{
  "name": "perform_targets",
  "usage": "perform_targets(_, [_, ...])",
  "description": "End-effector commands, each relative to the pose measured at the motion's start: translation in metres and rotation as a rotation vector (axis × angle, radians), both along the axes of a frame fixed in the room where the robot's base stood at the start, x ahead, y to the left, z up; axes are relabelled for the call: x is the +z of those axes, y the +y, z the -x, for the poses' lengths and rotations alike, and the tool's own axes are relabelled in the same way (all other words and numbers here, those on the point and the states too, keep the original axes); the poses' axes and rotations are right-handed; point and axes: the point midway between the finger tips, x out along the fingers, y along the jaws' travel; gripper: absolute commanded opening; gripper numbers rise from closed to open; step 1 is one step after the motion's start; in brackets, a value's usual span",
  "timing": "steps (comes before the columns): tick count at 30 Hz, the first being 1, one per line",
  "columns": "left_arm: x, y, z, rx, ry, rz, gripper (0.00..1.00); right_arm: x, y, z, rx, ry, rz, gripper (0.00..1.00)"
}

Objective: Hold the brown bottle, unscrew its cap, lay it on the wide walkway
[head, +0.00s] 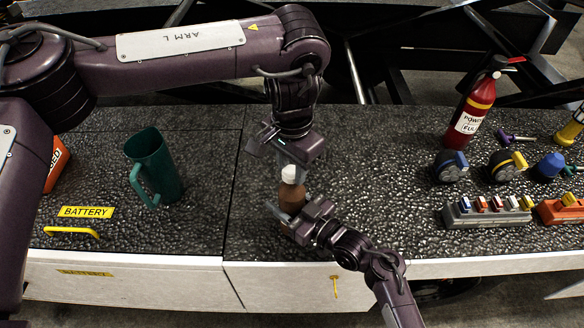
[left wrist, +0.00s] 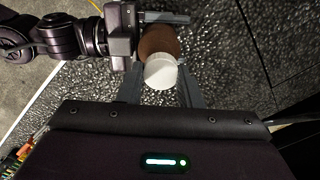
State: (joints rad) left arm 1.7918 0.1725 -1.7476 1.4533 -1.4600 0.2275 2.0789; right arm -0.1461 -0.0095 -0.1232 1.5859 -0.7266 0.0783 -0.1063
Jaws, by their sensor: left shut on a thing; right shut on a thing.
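The brown bottle (head: 291,197) stands upright on the dark textured walkway (head: 380,165), with its white cap (head: 290,174) on top. My right gripper (head: 287,213) is shut around the bottle's body from the front right. My left gripper (head: 291,168) points down from above and is shut on the cap. In the left wrist view the cap (left wrist: 161,72) sits between the left fingers, with the brown bottle (left wrist: 158,42) behind it. I cannot tell whether the cap is loosened.
A green mug (head: 155,168) stands to the left. The walkway between bottle and lamps is clear. A pale front edge (head: 280,273) borders it.

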Motion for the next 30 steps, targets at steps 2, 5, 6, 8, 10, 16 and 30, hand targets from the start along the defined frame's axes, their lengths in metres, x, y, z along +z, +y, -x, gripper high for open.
perform_targets(2, [0.004, 0.000, 0.000, 0.000, -0.001, 0.000, 0.04, 0.000, 0.000, 0.000, 0.000, 0.000, 0.000, 0.00])
perform_targets(5, [0.007, 0.000, 0.000, 0.000, -0.001, 0.000, 0.04, 0.000, 0.000, 0.000, 0.000, 0.000, 0.000, 0.00])
perform_targets(6, [0.008, 0.000, 0.000, 0.000, -0.001, -0.001, 0.04, 0.000, 0.000, 0.000, 0.000, 0.000, 0.000, 0.00])
perform_targets(8, [0.009, 0.000, 0.000, 0.000, -0.001, -0.001, 0.04, 0.000, 0.000, 0.000, 0.000, 0.000, 0.000, 0.00])
perform_targets(10, [0.010, 0.000, 0.000, 0.000, 0.000, 0.000, 0.04, 0.000, 0.000, 0.000, 0.000, 0.000, 0.000, 0.00])
perform_targets(16, [0.009, 0.000, 0.000, -0.001, 0.000, 0.000, 0.04, 0.000, 0.000, 0.000, 0.000, 0.000, 0.000, 0.00])
perform_targets(30, [0.049, 0.000, 0.000, -0.001, -0.001, -0.001, 0.04, 0.000, 0.000, 0.000, 0.000, 0.000, 0.000, 0.00])
